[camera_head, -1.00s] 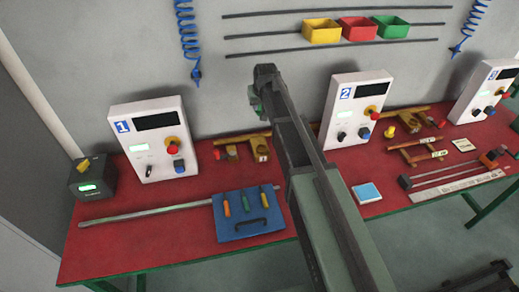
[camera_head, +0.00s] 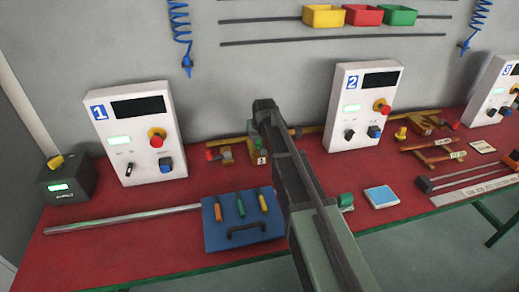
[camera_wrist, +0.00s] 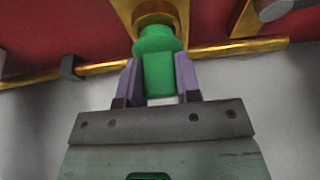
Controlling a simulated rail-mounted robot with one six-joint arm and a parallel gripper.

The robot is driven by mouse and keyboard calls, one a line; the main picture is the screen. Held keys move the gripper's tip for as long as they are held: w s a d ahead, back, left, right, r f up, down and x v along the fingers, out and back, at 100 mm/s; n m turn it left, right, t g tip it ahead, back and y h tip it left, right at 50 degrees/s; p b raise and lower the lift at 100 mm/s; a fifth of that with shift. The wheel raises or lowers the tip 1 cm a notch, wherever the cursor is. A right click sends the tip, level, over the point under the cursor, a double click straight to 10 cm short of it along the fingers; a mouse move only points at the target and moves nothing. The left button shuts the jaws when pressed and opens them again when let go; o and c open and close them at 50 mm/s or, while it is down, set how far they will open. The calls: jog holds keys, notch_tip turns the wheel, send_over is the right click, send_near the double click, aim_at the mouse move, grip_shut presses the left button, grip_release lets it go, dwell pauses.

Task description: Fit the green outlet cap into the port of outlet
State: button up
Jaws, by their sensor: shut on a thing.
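In the wrist view my gripper (camera_wrist: 158,85) is shut on the green outlet cap (camera_wrist: 157,65). The cap stands between the two purple-grey fingers, its wide collar beyond the fingertips. The collar end faces a round brass port (camera_wrist: 154,18) at the top and overlaps its edge in the picture. I cannot tell how far the cap is inside.
A brass pipe (camera_wrist: 225,49) runs by the port in the wrist view. In the head view, control panel 1 (camera_head: 118,152) and panel 2 (camera_head: 352,112) stand on the red bench. A blue tool board (camera_head: 222,239) and a light-blue pad (camera_head: 381,196) lie in front.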

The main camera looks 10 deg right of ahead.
notch_tip(320, 180, down, 2)
jog(key=shift+f, duration=0.1)
jog(key=shift+r, duration=0.35)
jog(key=shift+f, duration=0.25)
jog(key=o, duration=0.9)
jog(key=shift+r, duration=0.1)
jog(key=p+v, duration=1.2)
jog(key=v, duration=0.1)
jog(key=s+g, duration=0.1)
jog(key=s, duration=0.8)
jog(key=s+f+g, duration=0.1)
jog(key=s+g, duration=0.1)
jog(key=s, duration=0.7)
jog(key=s+f+g, duration=0.1)
jog(key=s, duration=0.8)
jog(key=shift+s+g+b, duration=0.1)
jog(key=shift+g+b, duration=0.2)
jog(key=shift+b, duration=0.1)
